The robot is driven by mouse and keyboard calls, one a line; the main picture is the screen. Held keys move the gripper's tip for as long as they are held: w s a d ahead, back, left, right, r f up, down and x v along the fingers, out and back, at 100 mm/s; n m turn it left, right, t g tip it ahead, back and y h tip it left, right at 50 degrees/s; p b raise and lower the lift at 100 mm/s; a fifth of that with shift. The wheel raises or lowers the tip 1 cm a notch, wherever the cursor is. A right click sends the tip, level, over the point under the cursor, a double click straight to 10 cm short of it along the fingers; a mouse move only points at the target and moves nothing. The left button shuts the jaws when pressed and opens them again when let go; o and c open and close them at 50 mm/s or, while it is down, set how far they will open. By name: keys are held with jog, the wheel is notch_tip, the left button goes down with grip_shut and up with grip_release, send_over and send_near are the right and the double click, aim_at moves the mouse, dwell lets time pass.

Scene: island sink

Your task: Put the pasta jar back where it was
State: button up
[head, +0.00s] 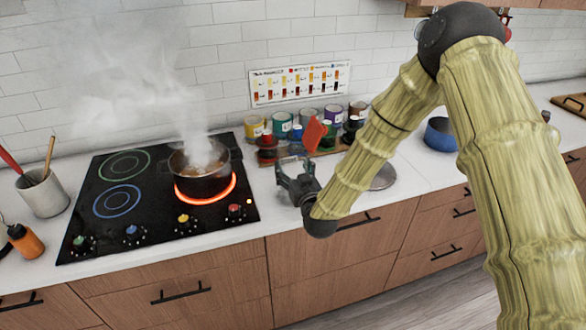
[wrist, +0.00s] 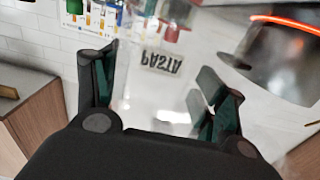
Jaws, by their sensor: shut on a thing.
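My gripper (head: 297,178) is at the front right of the stove, above the counter. In the wrist view its two dark fingers (wrist: 156,88) stand on either side of a clear, see-through jar with a dark "PASTA" label (wrist: 161,62), which reads upside down there. The gripper is shut on this jar. The jar's outline is hard to make out, and I cannot tell its contents. In the head view I cannot clearly pick out the jar at the gripper.
A steaming pot (head: 203,182) sits on a glowing red burner of the black stove (head: 105,190), left of my gripper. Several coloured jars (head: 282,124) stand by the back wall below a chart (head: 300,84). A blue bowl (head: 440,135) is farther right.

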jog(key=o, duration=1.5)
jog(key=shift+r, duration=0.1)
jog(key=b+v, duration=0.3)
jog(key=v, duration=0.9)
jog(key=shift+r, duration=0.1)
jog(key=s+d+f+m+g+h, duration=0.1)
jog(key=s+d+f+g, duration=0.2)
jog(key=s+f, duration=0.35)
jog(key=s+d+f+g+h, duration=0.1)
jog(key=s+d+f+g, duration=0.25)
jog(key=f, duration=0.65)
jog(key=s+d+f+m+g+h, duration=0.1)
jog(key=s+d+f+g, duration=0.1)
jog(key=s+f, duration=0.5)
jog(key=s+d+f+g+h, duration=0.1)
jog(key=s+d+f+g, duration=0.2)
jog(key=s, duration=0.4)
jog(key=s+d+f+m+g, duration=0.1)
jog(key=s+d+f, duration=0.3)
jog(key=s, duration=0.4)
jog(key=s+d+f+m+g+h, duration=0.1)
jog(key=s+d+f+g, duration=0.2)
jog(key=s, duration=0.5)
jog(key=shift+s+d+f+g+h, duration=0.1)
jog(key=shift+f+g+h, duration=0.05)
jog(key=shift+f+g, duration=0.4)
jog(key=shift+d+f+g+h, duration=0.15)
jog(key=shift+f+g, duration=0.15)
jog(key=shift+f, duration=0.35)
